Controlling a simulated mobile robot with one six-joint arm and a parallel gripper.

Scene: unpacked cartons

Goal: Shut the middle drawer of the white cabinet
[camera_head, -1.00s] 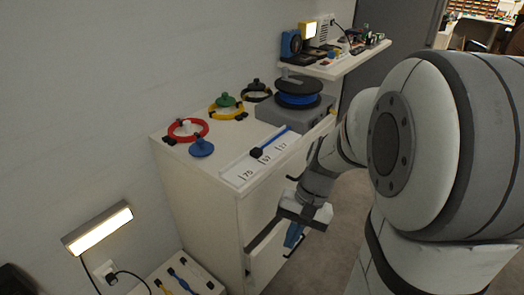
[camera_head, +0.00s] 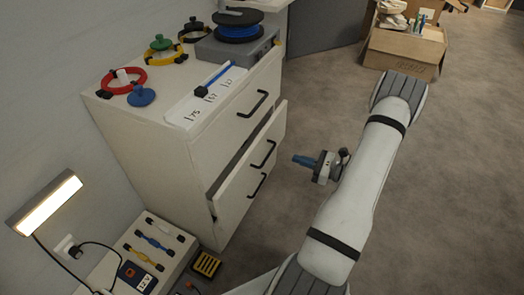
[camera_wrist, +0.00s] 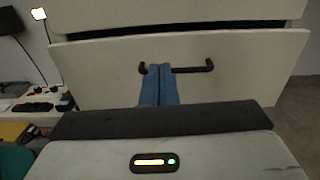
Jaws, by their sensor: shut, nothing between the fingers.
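The white cabinet (camera_head: 150,140) stands against the wall at the left of the head view. Its middle drawer (camera_head: 240,180) is pulled part way out, with a dark gap above its front. The drawer front (camera_wrist: 240,75) and its black bar handle (camera_wrist: 190,69) fill the upper wrist view. My gripper (camera_head: 294,159) is shut and empty, its blue fingers pointing at the drawer front. In the head view a small gap shows between fingertips and drawer. In the wrist view the fingertips (camera_wrist: 160,67) overlap the left part of the handle.
The top drawer, with its black handle (camera_head: 253,104), looks closed. Another handle (camera_head: 257,186) shows lower down. Coloured rings, a blue spool (camera_head: 238,30) and a labelled strip (camera_head: 206,96) lie on the cabinet top. An open carton (camera_head: 405,48) stands far off.

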